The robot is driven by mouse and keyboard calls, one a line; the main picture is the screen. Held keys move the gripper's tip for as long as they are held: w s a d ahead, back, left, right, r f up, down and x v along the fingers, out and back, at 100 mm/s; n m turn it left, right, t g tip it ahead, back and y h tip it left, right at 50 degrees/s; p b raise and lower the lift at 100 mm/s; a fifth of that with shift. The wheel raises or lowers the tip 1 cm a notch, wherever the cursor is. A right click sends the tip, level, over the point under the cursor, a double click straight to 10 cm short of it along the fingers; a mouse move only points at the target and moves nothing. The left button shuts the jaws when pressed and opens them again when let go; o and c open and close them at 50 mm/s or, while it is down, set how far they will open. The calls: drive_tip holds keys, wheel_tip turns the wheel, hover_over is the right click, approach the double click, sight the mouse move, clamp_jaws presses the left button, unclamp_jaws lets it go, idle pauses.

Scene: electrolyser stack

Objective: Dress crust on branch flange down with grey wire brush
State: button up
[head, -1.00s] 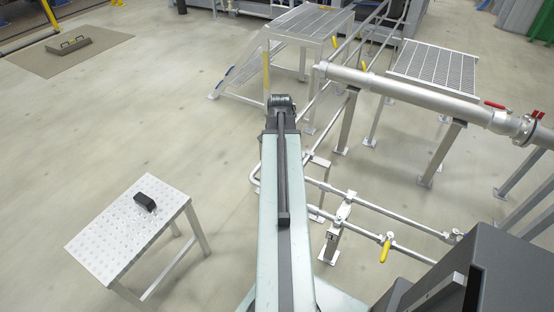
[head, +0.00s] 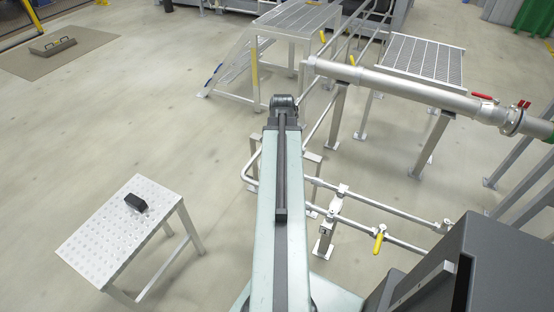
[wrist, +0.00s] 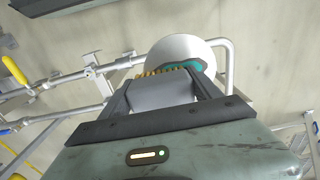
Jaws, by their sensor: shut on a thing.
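In the wrist view my gripper (wrist: 163,84) is shut on the grey wire brush (wrist: 160,96), a grey block between the two dark fingers with tan bristles along its far edge. Just beyond the bristles is the pale round face of the branch flange (wrist: 178,48). A teal-green crust (wrist: 205,65) shows along the flange's lower right edge, beside the bristles. The bristles overlap the flange's lower edge in the picture; I cannot tell whether they touch it. In the head view my arm hides the gripper, brush and flange.
Thin pipework with a yellow-handled valve (head: 379,243) runs right of my arm. A thick pipe (head: 390,82) and walkway grating (head: 425,58) stand beyond. A perforated table (head: 95,245) with a black block (head: 136,202) is at left. Floor at left is largely clear.

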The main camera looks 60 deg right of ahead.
drive_tip(key=shift+s, duration=0.35)
drive_tip(key=shift+w+a+f, duration=0.1)
drive_tip(key=shift+w, duration=1.2)
drive_tip(key=shift+w, duration=0.1)
drive_tip(key=shift+w, duration=1.2)
